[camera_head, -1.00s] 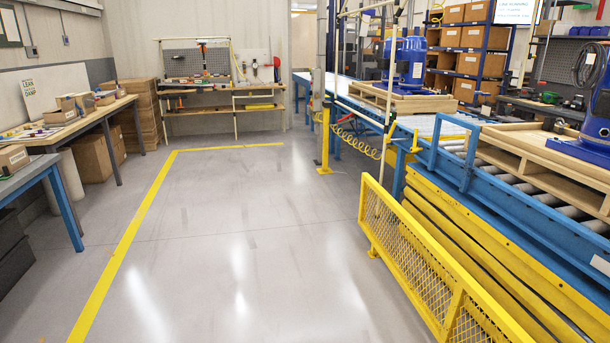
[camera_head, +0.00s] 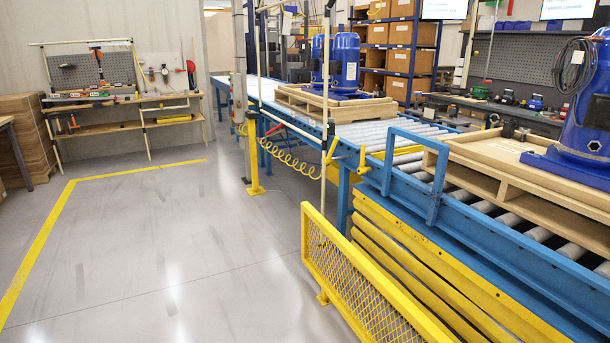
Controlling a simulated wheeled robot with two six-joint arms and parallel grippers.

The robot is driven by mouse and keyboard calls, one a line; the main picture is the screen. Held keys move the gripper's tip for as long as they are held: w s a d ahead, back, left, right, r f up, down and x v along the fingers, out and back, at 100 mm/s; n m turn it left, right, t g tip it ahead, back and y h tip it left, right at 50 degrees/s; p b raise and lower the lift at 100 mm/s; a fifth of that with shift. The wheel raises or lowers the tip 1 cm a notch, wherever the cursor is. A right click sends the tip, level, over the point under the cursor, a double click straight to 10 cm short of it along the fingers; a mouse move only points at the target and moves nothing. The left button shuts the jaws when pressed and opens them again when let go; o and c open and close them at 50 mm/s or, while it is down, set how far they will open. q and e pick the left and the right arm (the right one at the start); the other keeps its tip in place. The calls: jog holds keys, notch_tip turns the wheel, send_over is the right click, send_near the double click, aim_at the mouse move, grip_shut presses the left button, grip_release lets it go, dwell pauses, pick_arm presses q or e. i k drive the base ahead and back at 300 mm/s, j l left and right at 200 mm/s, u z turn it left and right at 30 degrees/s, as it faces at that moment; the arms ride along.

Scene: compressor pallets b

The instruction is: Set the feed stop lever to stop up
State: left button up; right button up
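A small yellow lever-like part (camera_head: 362,159) stands at the side of the blue roller conveyor, near a blue post. Another yellow piece (camera_head: 332,150) is beside it, by the pale upright pole. I cannot tell for sure which one is the feed stop lever, or its setting. A blue bracket frame (camera_head: 435,172) rises from the conveyor's near side rail (camera_head: 480,222). Neither of my grippers is in view.
A yellow mesh guard (camera_head: 360,290) stands on the floor before the yellow-sided lift section (camera_head: 430,262). Wooden pallets carry blue compressors (camera_head: 345,62) on the conveyor. A coiled yellow hose (camera_head: 290,160) hangs left of it. The grey floor (camera_head: 170,250) at left is clear.

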aim_at(327, 159)
jog(key=i+u, duration=0.1)
jog(key=i, duration=0.8)
jog(key=i+l, duration=0.1)
jog(key=i, duration=0.75)
jog(key=u, duration=0.05)
